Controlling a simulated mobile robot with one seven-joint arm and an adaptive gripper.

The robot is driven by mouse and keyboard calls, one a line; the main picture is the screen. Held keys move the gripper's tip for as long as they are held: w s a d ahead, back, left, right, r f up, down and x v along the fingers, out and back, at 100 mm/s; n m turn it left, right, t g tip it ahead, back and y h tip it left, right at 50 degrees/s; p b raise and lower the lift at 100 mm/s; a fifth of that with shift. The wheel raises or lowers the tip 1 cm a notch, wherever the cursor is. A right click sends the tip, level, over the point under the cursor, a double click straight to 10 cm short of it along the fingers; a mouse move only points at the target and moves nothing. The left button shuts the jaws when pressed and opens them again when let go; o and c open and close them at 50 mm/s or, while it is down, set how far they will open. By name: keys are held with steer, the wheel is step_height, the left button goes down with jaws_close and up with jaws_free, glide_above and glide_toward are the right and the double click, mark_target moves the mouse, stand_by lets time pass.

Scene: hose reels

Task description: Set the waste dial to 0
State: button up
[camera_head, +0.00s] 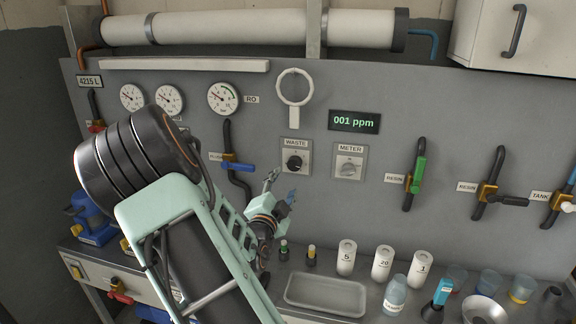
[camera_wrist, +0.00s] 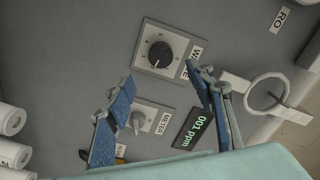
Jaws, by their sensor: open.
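The waste dial is a black knob (camera_head: 294,163) on a light square plate labelled WASTE, on the grey panel left of the meter dial. In the wrist view the black waste knob (camera_wrist: 160,55) is clear, beyond the fingertips; its exact setting is too small to read. My gripper (camera_head: 281,186) is just below and left of the waste plate in the head view, apart from the knob. In the wrist view my gripper (camera_wrist: 157,82) has its two blue-padded fingers spread, with nothing between them.
The meter dial (camera_head: 348,167) sits right of the waste dial, below a display (camera_head: 354,121) reading 001 ppm. A white ring (camera_head: 295,87) hangs above. A blue-handled valve (camera_head: 238,166) is to the left. White bottles and a tray (camera_head: 326,296) stand on the counter below.

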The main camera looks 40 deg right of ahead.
mark_target(294, 166)
steer(key=p+x, duration=0.2)
steer(key=x, duration=0.8)
steer(key=shift+w+d+r+p, duration=0.15)
steer(key=shift+w+d+p, duration=0.05)
steer(key=shift+d+p, duration=0.15)
steer(key=c, duration=1.2)
steer(key=shift+o, duration=0.2)
